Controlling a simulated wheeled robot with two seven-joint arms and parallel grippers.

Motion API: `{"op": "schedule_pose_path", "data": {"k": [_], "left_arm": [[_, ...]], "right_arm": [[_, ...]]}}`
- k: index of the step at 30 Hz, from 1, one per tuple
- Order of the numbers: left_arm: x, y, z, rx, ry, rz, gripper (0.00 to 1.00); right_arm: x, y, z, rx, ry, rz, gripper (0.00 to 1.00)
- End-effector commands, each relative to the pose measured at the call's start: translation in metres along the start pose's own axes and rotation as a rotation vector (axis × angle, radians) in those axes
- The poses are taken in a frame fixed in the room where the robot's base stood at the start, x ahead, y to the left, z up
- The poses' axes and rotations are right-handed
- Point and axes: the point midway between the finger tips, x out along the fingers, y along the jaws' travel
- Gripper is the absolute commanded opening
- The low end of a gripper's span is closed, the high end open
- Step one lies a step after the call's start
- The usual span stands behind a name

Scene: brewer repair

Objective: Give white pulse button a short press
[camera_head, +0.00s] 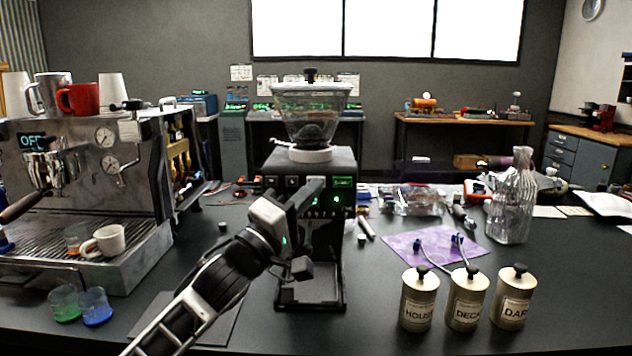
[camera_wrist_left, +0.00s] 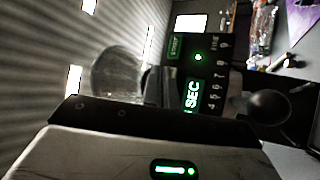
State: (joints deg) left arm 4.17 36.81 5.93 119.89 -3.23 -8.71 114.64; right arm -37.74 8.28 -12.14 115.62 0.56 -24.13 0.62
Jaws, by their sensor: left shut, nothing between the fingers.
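The coffee grinder (camera_head: 322,165) stands mid-table with a clear hopper and a dark front panel. A pale button (camera_head: 316,181), which looks like the white pulse button, sits in the panel's top row, left of a green display (camera_head: 343,182). My left gripper (camera_head: 310,192) is shut and empty, its tips at the panel just below or in front of that button; I cannot tell whether they touch. In the left wrist view the fingers (camera_wrist_left: 172,88) point at the panel, with a lit "SEC" readout (camera_wrist_left: 192,96) beside them. The button is not clearly visible there. My right gripper is out of view.
An espresso machine (camera_head: 75,190) with cups fills the left. Small loose parts lie right of the grinder. The table front between the grinder and canisters is clear.

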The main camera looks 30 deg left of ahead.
Motion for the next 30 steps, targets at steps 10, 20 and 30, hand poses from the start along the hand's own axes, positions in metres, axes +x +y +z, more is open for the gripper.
{"op": "schedule_pose_path", "data": {"k": [10,20,30], "left_arm": [[0.0041,-0.0029,-0.0029,-0.001,0.0,0.0,0.0],[0.0053,-0.0036,-0.0038,-0.002,0.0,0.0,0.0],[0.0083,-0.0053,-0.0058,-0.002,0.0,0.001,0.0]], "right_arm": [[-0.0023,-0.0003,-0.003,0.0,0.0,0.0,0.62],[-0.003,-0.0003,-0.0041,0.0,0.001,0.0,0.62],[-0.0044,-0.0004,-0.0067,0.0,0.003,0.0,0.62]]}}
